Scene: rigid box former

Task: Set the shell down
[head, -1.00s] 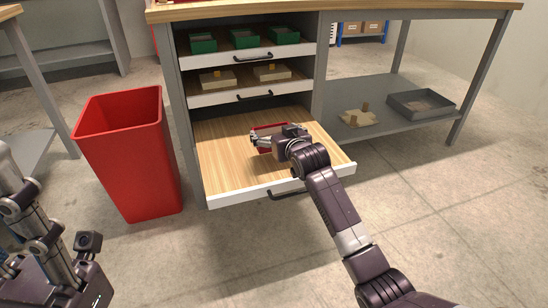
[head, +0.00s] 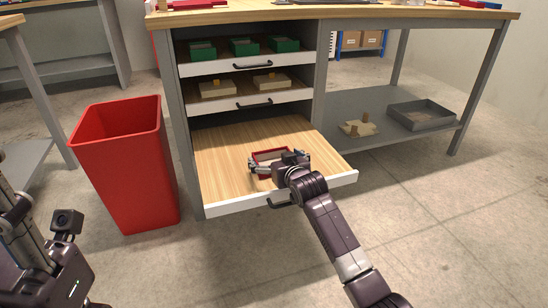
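The shell is a small red, open-topped rectangular box (head: 268,156) with a pale inside, over the wooden floor of the open bottom drawer (head: 222,140). My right gripper (head: 275,165) reaches in from the front, its fingers spread across the shell's near side, and it appears shut on the shell. The gripper hides the shell's near wall and lower edge, so I cannot tell whether the shell touches the drawer floor. Only part of my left arm shows at the lower left; its fingertips are out of view.
A red bin (head: 125,165) stands left of the drawer. Above are drawers with green boxes (head: 244,46) and pale blocks (head: 271,82). A grey tray (head: 422,115) and a wooden piece (head: 358,128) lie on the right shelf. The drawer floor around the shell is clear.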

